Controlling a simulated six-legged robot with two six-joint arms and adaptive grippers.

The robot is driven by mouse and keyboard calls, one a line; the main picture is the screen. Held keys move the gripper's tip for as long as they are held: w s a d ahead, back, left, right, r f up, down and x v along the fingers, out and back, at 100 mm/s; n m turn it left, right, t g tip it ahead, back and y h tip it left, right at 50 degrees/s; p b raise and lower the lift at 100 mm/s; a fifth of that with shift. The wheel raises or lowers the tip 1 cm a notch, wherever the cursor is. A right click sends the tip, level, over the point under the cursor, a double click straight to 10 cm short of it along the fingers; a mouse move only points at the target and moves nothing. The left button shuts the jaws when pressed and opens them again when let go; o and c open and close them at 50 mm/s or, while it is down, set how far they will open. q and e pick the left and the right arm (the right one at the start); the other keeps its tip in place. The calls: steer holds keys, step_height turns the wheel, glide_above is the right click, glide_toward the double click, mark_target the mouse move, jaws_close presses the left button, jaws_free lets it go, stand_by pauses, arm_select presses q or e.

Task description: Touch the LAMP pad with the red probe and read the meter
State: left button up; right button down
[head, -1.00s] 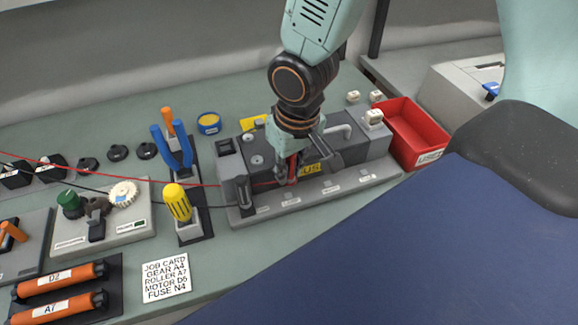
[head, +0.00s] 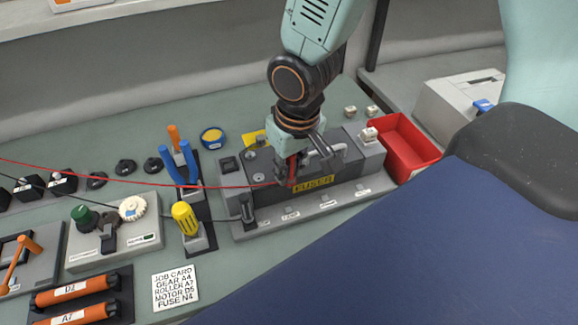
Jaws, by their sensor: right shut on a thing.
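My right gripper (head: 292,182) is shut on the red probe (head: 292,168), over the front edge of the grey fuser unit (head: 270,197). The probe is upright, and its tip is hard to make out against the unit. Its red cable (head: 150,181) runs off the left edge. Small white labels (head: 328,203) line the unit's front ledge; they are too small to read, so I cannot tell which marks the LAMP pad. A black probe (head: 247,209) stands at the ledge's left end. No meter display can be made out. My left gripper is out of view.
A red bin (head: 425,150) stands right of the unit. A tool rack with blue-handled pliers (head: 187,165) and a yellow screwdriver (head: 185,217) stands left. A job card (head: 175,287) lies in front. Orange rollers (head: 72,290) lie at front left.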

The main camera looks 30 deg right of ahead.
mark_target(289, 187)
steer(key=shift+f, duration=0.1)
steer(key=shift+g, duration=0.3)
steer(key=shift+w+a+f+b, duration=0.1)
steer(key=shift+f+b, duration=0.9)
steer(key=shift+f, duration=0.75)
steer(key=shift+w+f+b, duration=0.1)
steer(key=shift+f+b, duration=0.85)
steer(key=shift+f, duration=0.75)
steer(key=shift+s+f+b, duration=0.1)
steer(key=shift+f+b, duration=0.55)
step_height(289, 187, up, 7)
steer(key=p, duration=0.7)
steer(key=shift+r, duration=0.1)
